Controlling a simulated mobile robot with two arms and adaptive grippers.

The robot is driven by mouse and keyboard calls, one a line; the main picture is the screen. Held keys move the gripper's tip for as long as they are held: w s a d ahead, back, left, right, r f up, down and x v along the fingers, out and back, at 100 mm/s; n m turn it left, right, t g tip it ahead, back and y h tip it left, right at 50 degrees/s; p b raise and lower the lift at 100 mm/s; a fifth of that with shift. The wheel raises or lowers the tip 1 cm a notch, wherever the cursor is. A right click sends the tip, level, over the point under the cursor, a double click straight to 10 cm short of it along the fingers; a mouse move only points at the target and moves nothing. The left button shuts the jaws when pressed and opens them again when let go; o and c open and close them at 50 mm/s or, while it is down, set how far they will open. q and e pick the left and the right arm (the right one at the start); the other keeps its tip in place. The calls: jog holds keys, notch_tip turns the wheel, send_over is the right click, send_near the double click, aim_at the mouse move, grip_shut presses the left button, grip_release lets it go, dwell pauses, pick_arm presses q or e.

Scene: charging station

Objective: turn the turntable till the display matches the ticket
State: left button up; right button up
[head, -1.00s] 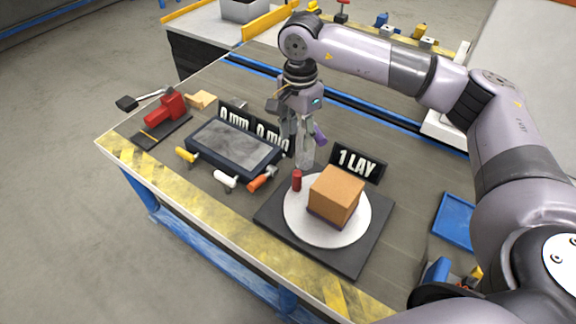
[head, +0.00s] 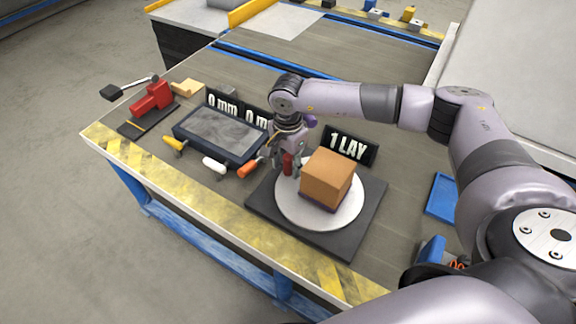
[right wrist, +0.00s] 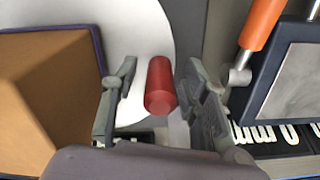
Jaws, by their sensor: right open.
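The white round turntable (head: 348,213) sits on a dark square base (head: 262,212) near the table's front edge. A brown box (head: 327,176) stands on it, and it also shows in the right wrist view (right wrist: 45,95). A red peg (head: 288,164) stands at the turntable's rim. My right gripper (right wrist: 160,95) is open, with one finger on each side of the red peg (right wrist: 160,86); I cannot tell whether either finger touches it. A black display (head: 348,148) behind the turntable reads "1 LAY". Two more displays (head: 222,103) read "0 mm", the second partly hidden by my arm. I see no ticket clearly. My left gripper is out of view.
A dark tray with a grey panel (head: 218,135) lies left of the turntable, with yellow, white and orange-handled tools (head: 250,168) before it. A red clamp (head: 152,98) stands at the far left. A blue tray (head: 440,197) lies at the right.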

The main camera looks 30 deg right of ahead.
jog(key=shift+f, duration=0.3)
jog(key=shift+c, duration=0.3)
grip_shut()
dwell(0.5)
